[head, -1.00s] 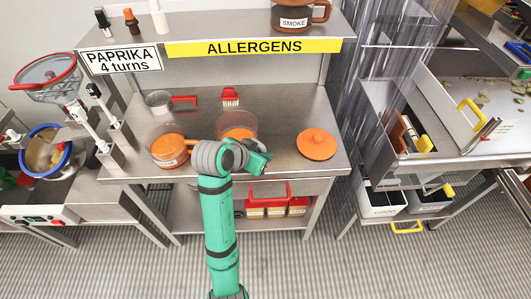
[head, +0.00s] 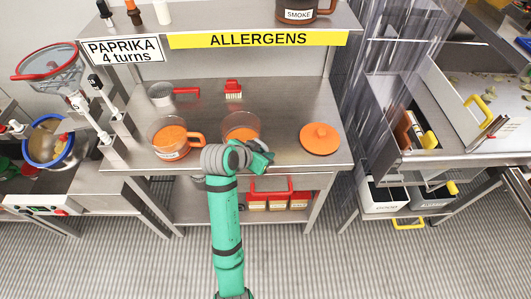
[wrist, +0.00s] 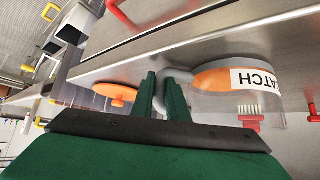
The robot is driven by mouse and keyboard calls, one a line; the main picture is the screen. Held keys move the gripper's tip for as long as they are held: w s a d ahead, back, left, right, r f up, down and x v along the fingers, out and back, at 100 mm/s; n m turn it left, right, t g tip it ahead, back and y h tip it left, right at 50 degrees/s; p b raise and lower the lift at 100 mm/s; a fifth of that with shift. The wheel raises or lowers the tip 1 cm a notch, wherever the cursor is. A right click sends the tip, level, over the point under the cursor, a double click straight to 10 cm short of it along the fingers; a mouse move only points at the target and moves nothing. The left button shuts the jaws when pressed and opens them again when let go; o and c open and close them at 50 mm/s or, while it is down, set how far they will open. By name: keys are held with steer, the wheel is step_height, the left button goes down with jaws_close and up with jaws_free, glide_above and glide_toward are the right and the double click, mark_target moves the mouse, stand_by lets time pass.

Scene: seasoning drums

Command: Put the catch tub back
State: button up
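The catch tub (head: 241,121) is clear, with orange powder in it, and is at the middle of the bench in the head view. I cannot tell whether the tub clears the bench top.
An orange-handled tub (head: 172,142) with orange powder stands close on the left. An orange lid (head: 320,139) lies to the right. A red brush (head: 233,89) and a red-handled sieve (head: 161,95) lie behind. A shelf with the yellow ALLERGENS sign (head: 258,40) overhangs the back.

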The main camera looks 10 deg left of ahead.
steer(key=o, duration=0.4)
steer(key=shift+r, duration=0.15)
